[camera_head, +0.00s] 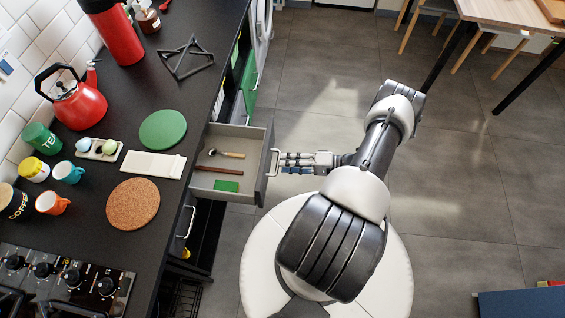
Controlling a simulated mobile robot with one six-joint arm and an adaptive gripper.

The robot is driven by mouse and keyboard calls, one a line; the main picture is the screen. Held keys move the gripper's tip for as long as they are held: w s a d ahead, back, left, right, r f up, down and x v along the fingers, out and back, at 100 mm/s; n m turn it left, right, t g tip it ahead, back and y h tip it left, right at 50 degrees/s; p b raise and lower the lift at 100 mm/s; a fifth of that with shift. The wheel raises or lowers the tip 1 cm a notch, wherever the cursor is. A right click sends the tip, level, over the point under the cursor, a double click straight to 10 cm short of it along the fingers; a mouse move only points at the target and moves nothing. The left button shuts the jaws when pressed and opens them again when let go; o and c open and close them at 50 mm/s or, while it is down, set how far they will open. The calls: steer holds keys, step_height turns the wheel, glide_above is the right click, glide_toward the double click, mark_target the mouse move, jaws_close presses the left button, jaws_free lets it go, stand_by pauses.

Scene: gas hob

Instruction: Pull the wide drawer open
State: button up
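The wide drawer (258,185) is pulled out from under the black counter, with its grey inside in view from above. Its handle (274,163) is a pale bar on the front panel, at the right. My gripper (282,161) reaches in from the right at the handle. Its fingers lie close together and look shut on the bar; the fingertips partly cover the middle of it. In the drawer lie a wooden-handled utensil (232,155), a brown stick-like item (218,170) and a green block (227,186).
The black counter (190,88) holds a red kettle (80,104), mugs, a cork mat (133,203) and a green round mat (163,129). The hob (65,280) is at lower left. Grey floor (455,185) is clear right of my arm. A table (510,14) stands at upper right.

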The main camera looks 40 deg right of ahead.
steer(key=v, duration=0.9)
steer(key=shift+s+d, duration=0.1)
steer(key=shift+s, duration=0.05)
